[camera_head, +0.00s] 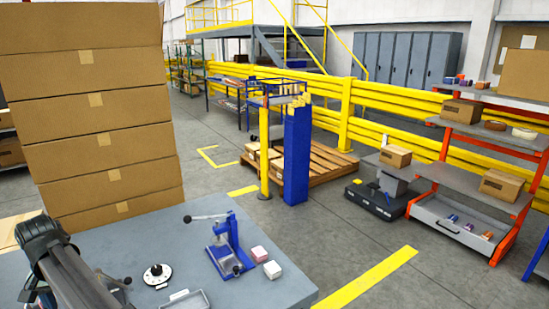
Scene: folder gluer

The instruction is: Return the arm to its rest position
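Part of my arm (62,262) shows at the lower left as dark grey links over the near left part of the grey table (165,240). A rounded joint stands at its top, and a thick link slopes from it down to the right, toward the bottom edge of the picture. My gripper is not in view, so I cannot see its fingers or whether it holds anything.
Stacked cartons (95,110) rise behind at left.

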